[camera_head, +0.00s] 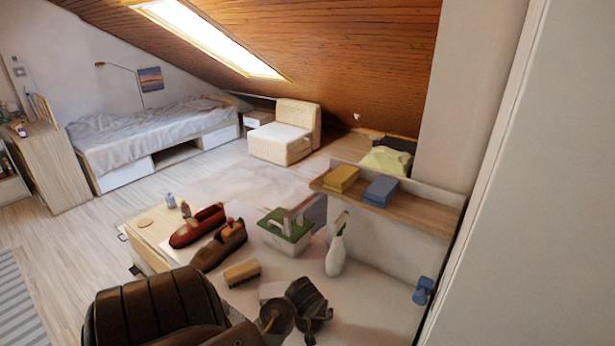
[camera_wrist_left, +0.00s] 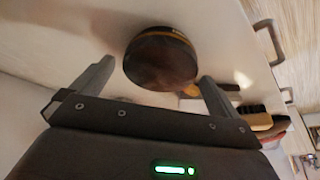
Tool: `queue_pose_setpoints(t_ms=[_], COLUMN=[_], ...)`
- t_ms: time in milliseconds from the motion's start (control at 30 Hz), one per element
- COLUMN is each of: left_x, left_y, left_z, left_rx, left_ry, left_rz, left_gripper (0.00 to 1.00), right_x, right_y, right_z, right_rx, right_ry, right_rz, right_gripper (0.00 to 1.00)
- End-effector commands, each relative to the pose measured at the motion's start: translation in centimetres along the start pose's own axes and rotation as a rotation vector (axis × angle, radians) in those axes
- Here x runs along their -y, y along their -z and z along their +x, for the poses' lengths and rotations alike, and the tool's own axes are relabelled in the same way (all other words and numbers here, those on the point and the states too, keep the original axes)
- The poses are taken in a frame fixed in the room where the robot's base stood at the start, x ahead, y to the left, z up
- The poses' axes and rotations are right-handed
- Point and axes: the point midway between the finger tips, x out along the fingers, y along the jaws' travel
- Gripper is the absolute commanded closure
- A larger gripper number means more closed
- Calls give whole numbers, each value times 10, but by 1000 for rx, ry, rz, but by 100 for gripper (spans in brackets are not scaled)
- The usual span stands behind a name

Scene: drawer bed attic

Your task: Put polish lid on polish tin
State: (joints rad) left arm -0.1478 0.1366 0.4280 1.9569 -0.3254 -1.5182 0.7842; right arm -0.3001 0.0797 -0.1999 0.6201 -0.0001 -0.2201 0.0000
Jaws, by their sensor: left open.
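A round, dark brown tin-like piece with a thin gold rim (camera_wrist_left: 160,58) lies on the pale tabletop in the left wrist view. I cannot tell whether it is the polish tin, its lid or both. My left gripper (camera_wrist_left: 156,76) is open, with one finger on each side of this round piece; contact is not clear. In the head view, dark shapes (camera_head: 308,298) crowd the near edge of the table, and gripper and tin are hard to separate there. My right gripper is not in view.
A brush (camera_head: 243,273), a brown shoe (camera_head: 220,246) and a red shoe (camera_head: 198,226) lie on the table. A green-and-white caddy (camera_head: 288,228) and a white spray bottle (camera_head: 336,252) stand behind.

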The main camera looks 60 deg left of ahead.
Motion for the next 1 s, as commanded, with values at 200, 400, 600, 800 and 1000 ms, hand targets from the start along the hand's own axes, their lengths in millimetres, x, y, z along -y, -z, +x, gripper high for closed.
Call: queue_pose_setpoints(t_ms=[200,400,600,800,1000], left_x=[-1,0,0,0,0], left_y=[0,1,0,0,0], left_z=[-42,-77,-95,-98,-98], left_rx=[-3,-3,-1,0,0], left_ry=[-3,-2,0,0,0], left_rz=[-3,-2,-1,0,0], left_gripper=[0,0,0,0,0], right_x=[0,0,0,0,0], right_y=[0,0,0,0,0], right_z=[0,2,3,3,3], right_rx=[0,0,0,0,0], right_ry=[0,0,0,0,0], right_rz=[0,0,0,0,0], right_gripper=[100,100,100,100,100])
